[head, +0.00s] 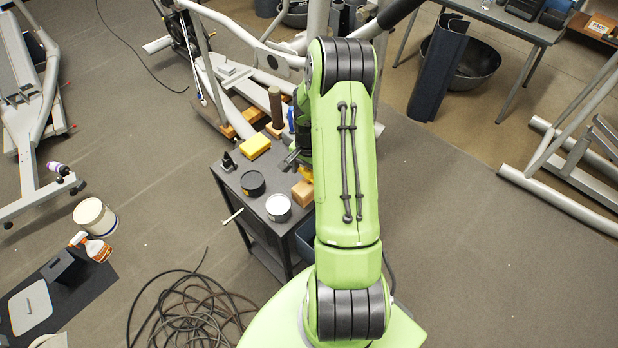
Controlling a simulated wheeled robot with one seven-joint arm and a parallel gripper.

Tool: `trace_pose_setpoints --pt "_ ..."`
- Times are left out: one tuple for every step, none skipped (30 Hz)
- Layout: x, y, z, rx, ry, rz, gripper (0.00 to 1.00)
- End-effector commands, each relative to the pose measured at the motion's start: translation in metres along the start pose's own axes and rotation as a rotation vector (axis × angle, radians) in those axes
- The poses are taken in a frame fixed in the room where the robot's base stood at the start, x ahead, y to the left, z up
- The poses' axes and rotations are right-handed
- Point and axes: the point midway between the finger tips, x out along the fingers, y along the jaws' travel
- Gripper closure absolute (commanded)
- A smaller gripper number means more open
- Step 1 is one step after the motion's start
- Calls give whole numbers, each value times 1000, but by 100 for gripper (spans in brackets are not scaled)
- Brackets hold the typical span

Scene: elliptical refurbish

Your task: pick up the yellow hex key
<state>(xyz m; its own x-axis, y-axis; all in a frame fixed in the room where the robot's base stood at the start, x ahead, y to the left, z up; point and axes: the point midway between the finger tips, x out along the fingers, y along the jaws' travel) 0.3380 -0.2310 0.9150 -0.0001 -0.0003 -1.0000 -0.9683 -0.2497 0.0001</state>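My green arm reaches over a small dark cart (230,182), and my gripper (291,160) shows only in part at the arm's left side, low over or near the cart top. Whether its fingers are open or shut cannot be made out. A small yellow patch (306,174) shows just right of the gripper, partly hidden by the arm. It may be the yellow hex key, but its shape is not clear. No other hex key can be made out.
The cart carries a yellow block (255,146), a black can (253,184), a white-topped can (278,207), a tan block (303,193) and a small black bottle (228,162). A pale stick (233,216) juts past its left edge. Coiled cable (195,310) lies on the floor.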

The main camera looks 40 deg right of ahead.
Motion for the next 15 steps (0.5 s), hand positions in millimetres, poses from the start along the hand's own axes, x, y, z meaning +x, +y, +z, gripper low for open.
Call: trace_pose_setpoints --pt "0 0 0 0 0 0 28" --pt "0 0 0 0 0 0 32" --pt "0 0 0 0 1 0 38" --pt "0 0 0 0 1 0 43" --pt "0 0 0 0 1 0 48" --pt "0 0 0 0 1 0 54" --pt "0 0 0 0 1 0 55" --pt "0 0 0 0 1 0 55" --pt "0 0 0 0 1 0 55" --pt "0 0 0 0 1 0 55" --pt "0 0 0 0 1 0 55" --pt "-1 0 0 0 1 0 55" --pt "-2 0 0 0 1 -1 55" --pt "-5 0 -1 0 2 -1 55" --pt "-10 0 -1 0 3 -1 55"
